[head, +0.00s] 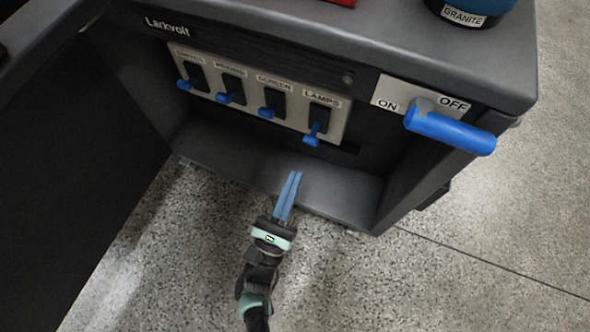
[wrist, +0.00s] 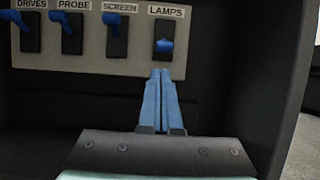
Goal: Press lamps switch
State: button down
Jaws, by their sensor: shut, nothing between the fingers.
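The lamps switch (head: 314,131) is a blue toggle on a black plate at the right end of a row of labelled switches, under the LAMPS label. In the head view its lever points downward. It also shows in the wrist view (wrist: 164,45), just above and beyond my fingertips. My gripper (head: 296,174) has its blue fingers shut together and empty, pointing up toward the panel from below the switch. In the wrist view my gripper (wrist: 160,72) lies almost straight below the lamps switch, with the tips apparently short of it.
The screen switch (head: 271,110), probe switch (head: 229,98) and drives switch (head: 187,84) sit left of it. A large blue ON/OFF handle (head: 450,132) sticks out at the right. The recess has a dark floor ledge (head: 345,192) and side walls. A blue GRANITE container (head: 478,10) stands on top.

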aim_at(314, 132)
jog(key=b+x, duration=0.1)
jog(key=x, duration=0.7)
jog(key=shift+r, duration=0.2)
jog(key=shift+g+p, duration=0.5)
jog(key=shift+p, duration=0.15)
